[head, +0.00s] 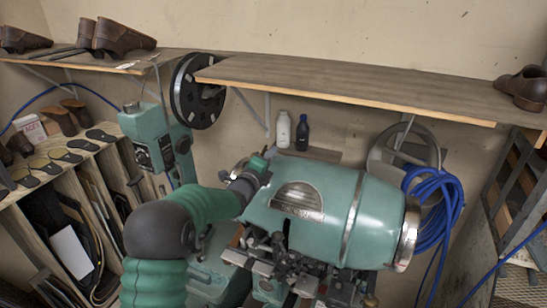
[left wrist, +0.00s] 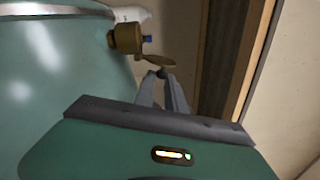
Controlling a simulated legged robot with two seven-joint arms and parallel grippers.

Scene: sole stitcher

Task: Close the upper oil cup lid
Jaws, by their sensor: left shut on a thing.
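The green sole stitcher (head: 320,205) fills the middle of the head view. In the left wrist view, the brass upper oil cup (left wrist: 125,38) sits at the machine's edge. Its brass lid (left wrist: 156,60) sticks out to the side of the cup, apart from the cup's mouth, so it stands open. My left gripper (left wrist: 163,76) has its fingertips together at the lid's outer edge, shut on it as far as I can see. In the head view my left gripper (head: 259,165) is at the machine's upper left side, and the cup and lid are hidden there. My right gripper is not in view.
A wooden shelf (head: 350,86) runs above the machine, with shoes (head: 524,88) at its right end. A white bottle (head: 284,129) and a dark blue bottle (head: 302,133) stand behind. A blue hose (head: 436,205) hangs at right. A black wheel (head: 198,92) is behind my arm.

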